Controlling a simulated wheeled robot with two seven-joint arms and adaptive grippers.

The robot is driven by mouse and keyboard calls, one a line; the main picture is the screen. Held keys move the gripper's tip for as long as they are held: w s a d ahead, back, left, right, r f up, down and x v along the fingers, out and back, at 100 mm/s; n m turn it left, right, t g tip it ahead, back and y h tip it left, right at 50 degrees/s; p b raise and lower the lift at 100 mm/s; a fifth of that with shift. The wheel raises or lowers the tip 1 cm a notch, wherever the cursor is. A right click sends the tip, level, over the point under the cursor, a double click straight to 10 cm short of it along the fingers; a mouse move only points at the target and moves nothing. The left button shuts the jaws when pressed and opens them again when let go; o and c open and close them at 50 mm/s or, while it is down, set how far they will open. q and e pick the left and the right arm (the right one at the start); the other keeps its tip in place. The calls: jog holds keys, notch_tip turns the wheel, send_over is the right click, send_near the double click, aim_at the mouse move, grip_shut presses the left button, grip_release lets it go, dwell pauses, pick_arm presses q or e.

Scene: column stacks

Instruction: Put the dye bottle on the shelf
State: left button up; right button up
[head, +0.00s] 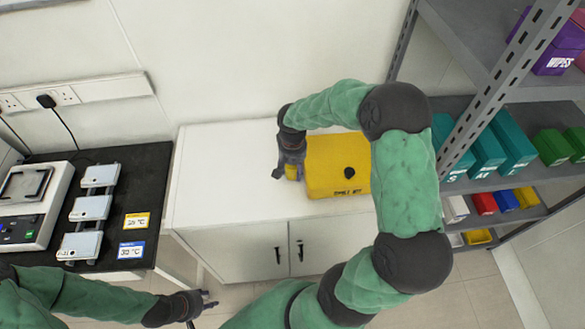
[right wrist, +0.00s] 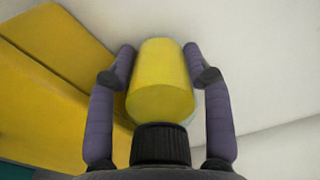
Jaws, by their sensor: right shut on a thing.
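The dye bottle, a yellow cylinder with a black cap, is in my right gripper (head: 290,177) over the white cabinet top. The bottle (head: 293,173) is small and partly hidden by the fingers in the head view. In the right wrist view the bottle (right wrist: 161,82) sits between both fingers, which are shut on its sides. I cannot tell whether its base touches the cabinet. The shelf (head: 465,35) is a grey metal rack at the right, partly out of view. My left gripper (head: 203,311) is open and empty at the bottom, in front of the cabinet.
A yellow spill kit (head: 330,165) stands just right of the bottle on the cabinet (head: 225,145). A black bench (head: 150,165) with instruments is at left. The cabinet's left top is clear.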

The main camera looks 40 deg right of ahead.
jog(key=shift+f, duration=0.2)
jog(key=o, duration=1.3)
